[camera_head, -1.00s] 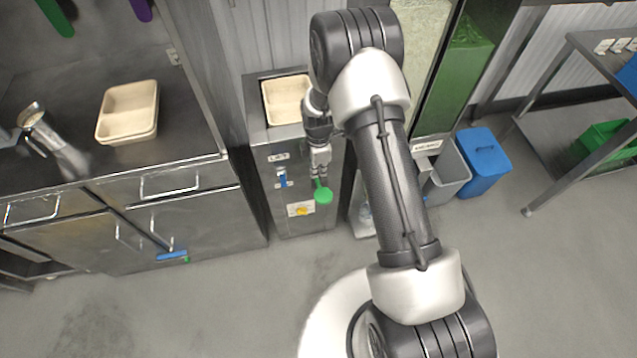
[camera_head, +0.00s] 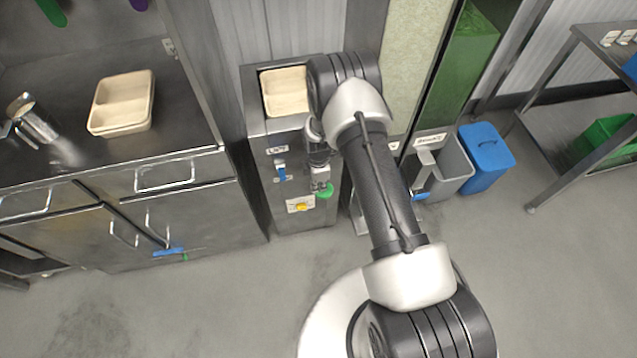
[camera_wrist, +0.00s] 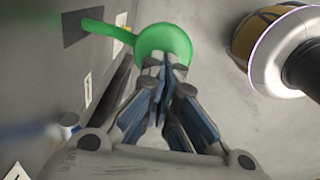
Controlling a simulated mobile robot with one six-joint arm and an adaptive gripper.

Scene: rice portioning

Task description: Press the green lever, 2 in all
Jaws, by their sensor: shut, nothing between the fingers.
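The green lever (camera_head: 326,190) sticks out from the front of a steel dispenser cabinet (camera_head: 262,190) and ends in a round green knob. The knob also shows in the wrist view (camera_wrist: 163,42), with its arm running left to a slot in the panel. My gripper (camera_head: 320,188) is shut and empty. Its fingertips (camera_wrist: 168,64) overlap the near edge of the knob in the wrist view; I cannot tell whether they touch it. A rice tray (camera_head: 286,88) sits on the dispenser's top, partly beside my arm.
A blue lever (camera_head: 281,172) and a yellow knob (camera_head: 301,207) are on the same front panel. A steel counter (camera_head: 80,165) with a tray (camera_head: 121,103) stands left. A grey bin (camera_head: 452,168) and a blue bin (camera_head: 486,158) stand right. The floor in front is clear.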

